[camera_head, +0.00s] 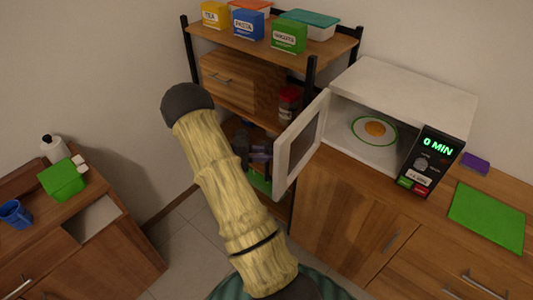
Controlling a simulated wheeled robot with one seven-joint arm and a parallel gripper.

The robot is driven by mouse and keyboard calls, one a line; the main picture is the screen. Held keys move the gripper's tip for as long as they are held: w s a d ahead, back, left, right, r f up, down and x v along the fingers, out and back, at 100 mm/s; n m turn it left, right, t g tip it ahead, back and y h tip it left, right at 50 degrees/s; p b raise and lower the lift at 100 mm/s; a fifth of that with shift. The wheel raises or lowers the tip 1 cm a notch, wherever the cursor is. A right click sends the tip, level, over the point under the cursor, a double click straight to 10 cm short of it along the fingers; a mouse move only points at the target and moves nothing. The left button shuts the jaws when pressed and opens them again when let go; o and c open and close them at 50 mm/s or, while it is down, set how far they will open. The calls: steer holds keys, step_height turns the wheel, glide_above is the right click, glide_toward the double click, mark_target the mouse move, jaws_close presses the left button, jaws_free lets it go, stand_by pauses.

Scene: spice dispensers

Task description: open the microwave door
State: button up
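The white microwave (420,87) stands on the wooden counter at the right. Its door (296,150) stands open, swung out to the left of the cavity, with a dark window in a pale frame. Inside the open cavity is a plate with a fried egg (375,130). The control panel (431,161) at the right of the microwave reads "0 MIN". My tan arm rises from the bottom to the left of the door. My gripper does not show, so its state and any contact with the door are hidden.
A shelf unit (268,35) with boxes, containers and jars stands behind the door, partly hidden by it. A green mat (488,217) and a purple item (474,163) lie on the counter at the right. A second cabinet (103,270) stands at the lower left. Tiled floor lies between.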

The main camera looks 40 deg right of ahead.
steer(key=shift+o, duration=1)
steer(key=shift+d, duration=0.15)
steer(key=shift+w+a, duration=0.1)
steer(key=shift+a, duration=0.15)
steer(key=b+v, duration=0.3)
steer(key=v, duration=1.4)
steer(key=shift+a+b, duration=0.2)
steer(key=shift+b, duration=0.15)
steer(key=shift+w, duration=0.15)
